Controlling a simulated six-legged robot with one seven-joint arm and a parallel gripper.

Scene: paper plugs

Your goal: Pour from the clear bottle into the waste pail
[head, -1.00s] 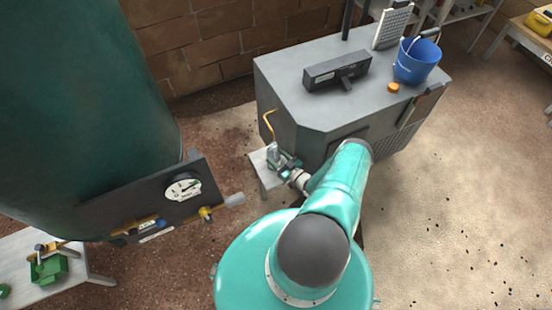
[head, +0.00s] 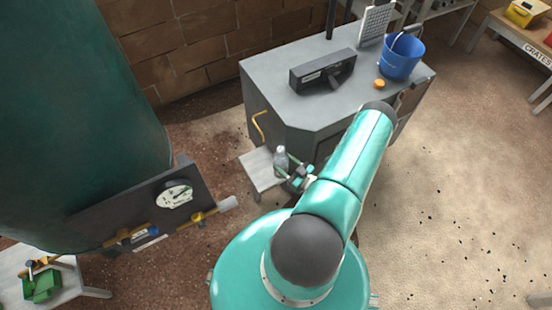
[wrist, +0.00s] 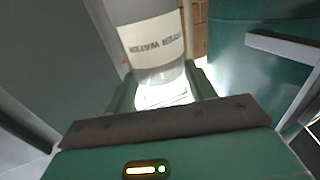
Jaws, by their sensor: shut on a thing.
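The clear bottle (head: 281,161) is upright at the right edge of a small pale table in the head view. It also shows in the wrist view (wrist: 152,38), with a white label reading "WATER" in part. My gripper (head: 291,170) is shut on the bottle, with one finger on each side of it in the wrist view (wrist: 165,88). I cannot tell for sure how far the bottle is above the table. The blue waste pail (head: 399,62) stands on the grey cabinet at the back right, its handle up. The pail's inside is mostly hidden.
The grey cabinet (head: 300,106) carries a dark box (head: 322,72), an orange cap (head: 379,84) and a grille panel (head: 376,25). A yellow bent handle (head: 258,127) sticks out at its left. The small table (head: 257,170) is beside it. A large green tank (head: 80,110) fills the left.

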